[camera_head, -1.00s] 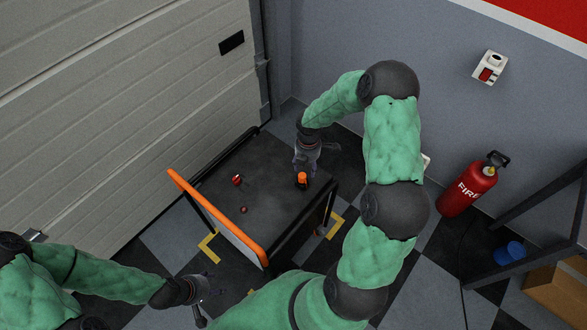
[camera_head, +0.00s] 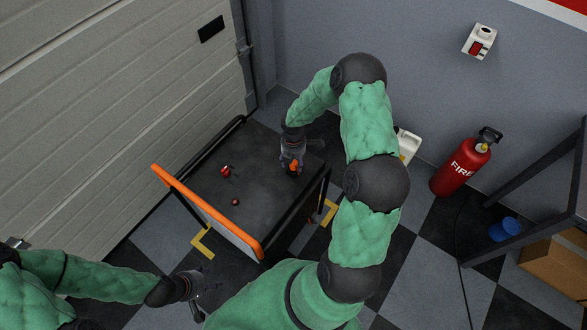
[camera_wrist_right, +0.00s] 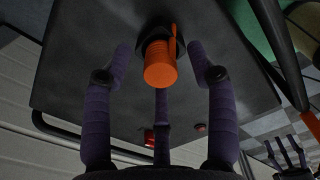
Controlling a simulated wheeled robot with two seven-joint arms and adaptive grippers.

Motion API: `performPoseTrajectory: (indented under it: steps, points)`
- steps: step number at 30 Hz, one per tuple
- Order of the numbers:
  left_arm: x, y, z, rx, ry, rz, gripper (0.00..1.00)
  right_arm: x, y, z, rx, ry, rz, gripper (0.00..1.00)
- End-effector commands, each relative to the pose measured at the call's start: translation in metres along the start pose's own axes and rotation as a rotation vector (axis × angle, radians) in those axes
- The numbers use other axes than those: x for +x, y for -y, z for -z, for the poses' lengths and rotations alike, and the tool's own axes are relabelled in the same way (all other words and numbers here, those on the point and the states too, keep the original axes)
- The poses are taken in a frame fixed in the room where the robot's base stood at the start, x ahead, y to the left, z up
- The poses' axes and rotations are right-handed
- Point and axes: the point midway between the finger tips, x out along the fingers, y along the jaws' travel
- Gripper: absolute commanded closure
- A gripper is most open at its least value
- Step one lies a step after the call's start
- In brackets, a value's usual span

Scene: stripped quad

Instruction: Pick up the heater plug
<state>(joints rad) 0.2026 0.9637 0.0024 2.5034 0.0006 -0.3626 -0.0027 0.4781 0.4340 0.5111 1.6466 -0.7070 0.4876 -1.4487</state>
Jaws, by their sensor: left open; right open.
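The heater plug appears to be the orange ribbed cylinder with a dark collar (camera_wrist_right: 160,66); it also shows in the head view (camera_head: 295,168), near the right end of the dark cart top. My right gripper (camera_head: 292,163) is open over it. In the right wrist view, the purple fingers of my right gripper (camera_wrist_right: 162,70) stand apart on both sides of the plug and a third finger lies below it; I see no clear contact. My left gripper (camera_head: 206,285) is open and empty, low and to the left, away from the cart.
The cart (camera_head: 262,150) has an orange handle (camera_head: 208,212) and dark rails. A red and dark part (camera_head: 226,171) and a small red piece (camera_head: 235,202) lie on its top. A fire extinguisher (camera_head: 461,166) and a dark metal frame (camera_head: 530,180) stand to the right.

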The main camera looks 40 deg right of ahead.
Motion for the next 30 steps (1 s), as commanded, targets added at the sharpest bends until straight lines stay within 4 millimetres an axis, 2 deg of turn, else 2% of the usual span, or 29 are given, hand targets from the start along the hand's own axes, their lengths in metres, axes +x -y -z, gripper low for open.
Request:
performPoseTrajectory:
  steps: [1, 3, 10, 11, 15, 17, 30]
  points:
    - [0.0060, 0.0021, 0.0002, 0.000, 0.000, 0.000, 0.41, 0.0111, 0.0008, 0.0002, 0.000, -0.001, 0.002, 0.42]
    - [0.0082, 0.0029, 0.0002, 0.000, 0.000, 0.000, 0.41, 0.0168, 0.0004, 0.0000, 0.000, 0.000, 0.001, 0.42]
    - [0.0071, 0.0025, 0.0002, 0.000, 0.000, 0.000, 0.41, 0.0169, 0.0001, -0.0001, 0.000, 0.000, 0.000, 0.42]
    - [0.0071, 0.0025, 0.0002, 0.000, 0.000, 0.000, 0.41, 0.0169, 0.0001, -0.0001, 0.000, 0.000, 0.000, 0.45]
    - [0.0071, 0.0025, 0.0002, 0.000, 0.000, 0.000, 0.41, 0.0169, 0.0002, 0.0000, 0.000, 0.000, 0.000, 0.84]
    - [0.0071, 0.0025, 0.0003, 0.000, 0.000, 0.000, 0.41, 0.0169, 0.0003, 0.0000, 0.000, 0.000, 0.000, 1.00]
    - [0.0047, 0.0017, 0.0002, 0.000, 0.000, 0.000, 0.41, 0.0129, 0.0001, -0.0001, 0.000, 0.000, 0.000, 1.00]
